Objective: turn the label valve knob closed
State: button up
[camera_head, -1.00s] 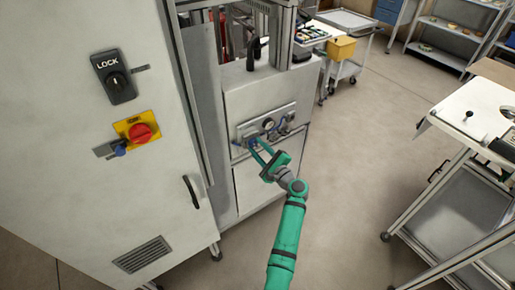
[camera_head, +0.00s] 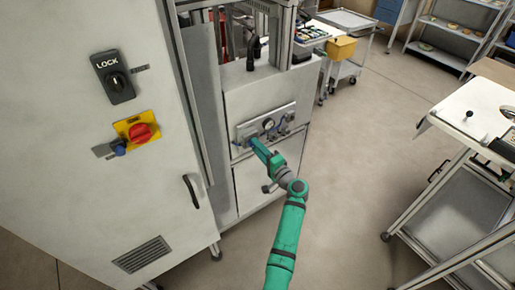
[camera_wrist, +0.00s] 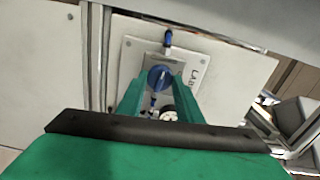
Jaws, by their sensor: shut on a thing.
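The label valve knob is a blue round knob (camera_wrist: 158,77) on a pale panel (camera_wrist: 133,55), beside partly hidden dark lettering that starts "LA". My green gripper (camera_wrist: 157,84) is shut on the knob, with one finger on each side of it in the wrist view. In the head view my gripper (camera_head: 252,144) reaches the front of the grey machine from the lower right. There its fingers hide the knob and look almost edge-on.
A gauge (camera_head: 268,124) and other blue fittings (camera_head: 284,127) sit right of my gripper on the panel. A grey cabinet with a red switch (camera_head: 140,133) stands at left. A white table (camera_head: 470,110) stands at right, with open floor between.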

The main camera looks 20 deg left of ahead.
jog(key=shift+f+n, duration=0.15)
jog(key=shift+n, duration=0.35)
dwell(0.3)
jog(key=o, duration=1)
jog(key=shift+o, duration=0.2)
jog(key=shift+s+d, duration=0.1)
jog(key=v, duration=1)
jog(key=shift+s+d, duration=0.2)
jog(key=shift+d, duration=0.05)
